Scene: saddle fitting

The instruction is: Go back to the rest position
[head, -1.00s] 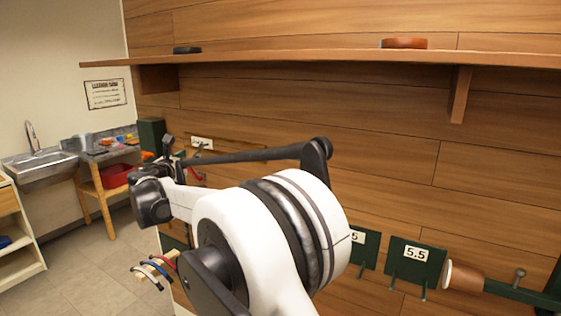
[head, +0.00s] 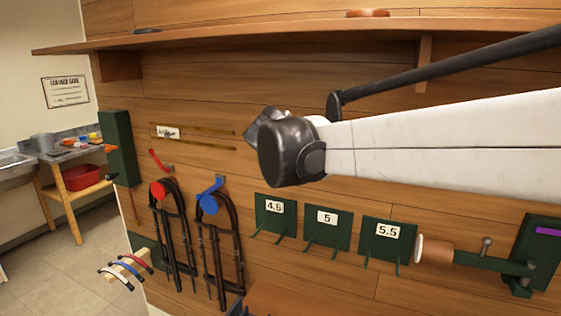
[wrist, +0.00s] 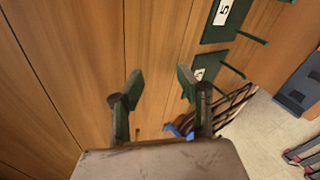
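My gripper (wrist: 160,85) shows in the wrist view with its two dark green fingertips apart and nothing between them. It points along the wood-panelled wall, with green numbered plates at upper right. In the head view my white arm with its dark joint reaches in from the right, in front of the wall. My fingers are not visible in the head view.
Green plates marked 4.5 (head: 275,215), 5 (head: 327,228) and 5.5 (head: 388,242) line the wall. Bridles hang from a red hook (head: 159,160) and a blue hook (head: 212,187). A long shelf (head: 250,35) runs above. Floor at left (head: 90,258) is open.

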